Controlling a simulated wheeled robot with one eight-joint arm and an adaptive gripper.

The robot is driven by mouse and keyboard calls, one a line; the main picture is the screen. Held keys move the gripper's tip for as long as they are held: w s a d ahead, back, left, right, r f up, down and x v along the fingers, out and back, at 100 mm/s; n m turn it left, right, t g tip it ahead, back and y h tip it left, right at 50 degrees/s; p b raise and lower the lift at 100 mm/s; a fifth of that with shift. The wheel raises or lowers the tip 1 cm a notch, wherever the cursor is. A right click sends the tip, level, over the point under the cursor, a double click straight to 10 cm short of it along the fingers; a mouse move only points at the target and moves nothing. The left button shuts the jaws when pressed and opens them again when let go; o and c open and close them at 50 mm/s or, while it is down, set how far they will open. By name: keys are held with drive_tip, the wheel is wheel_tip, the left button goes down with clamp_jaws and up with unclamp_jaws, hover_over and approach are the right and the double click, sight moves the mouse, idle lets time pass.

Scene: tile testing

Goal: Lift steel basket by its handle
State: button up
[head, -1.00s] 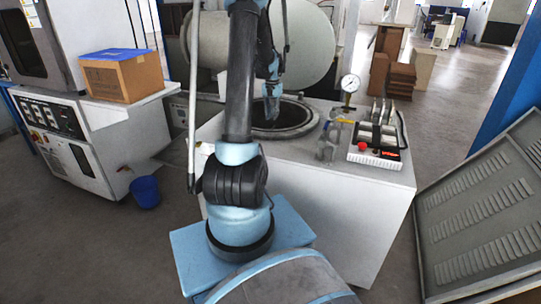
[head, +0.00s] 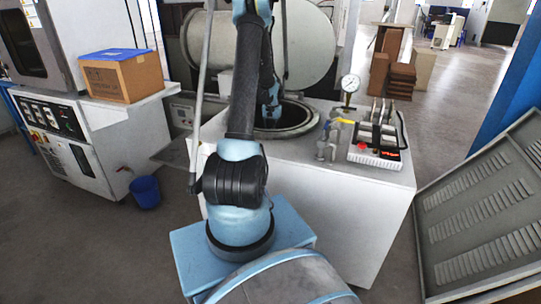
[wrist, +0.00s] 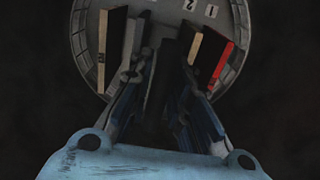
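The steel basket (wrist: 240,42) shows in the wrist view as a round grey rim with a slotted wall, deep in the dark. Several tiles stand in it: one with a cream edge (wrist: 102,50), one with a red edge (wrist: 222,60), and others partly covered. Numbered labels show at the top. My gripper (wrist: 166,76) is over the basket, its two fingers apart. A dark upright shape lies between them; I cannot tell whether it is the handle or a tile. In the head view my gripper (head: 270,118) is down in the round opening, and the basket is hidden.
The round opening's metal rim (head: 308,122) surrounds the gripper closely, set in a white cabinet (head: 345,215). A pressure gauge (head: 350,83), valves (head: 328,140) and a tray of tools (head: 375,160) stand to the right. The large round lid (head: 310,50) stands open behind.

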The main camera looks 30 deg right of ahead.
drive_tip(key=shift+f, duration=1.15)
clamp_jaws()
drive_tip(key=shift+r, duration=0.15)
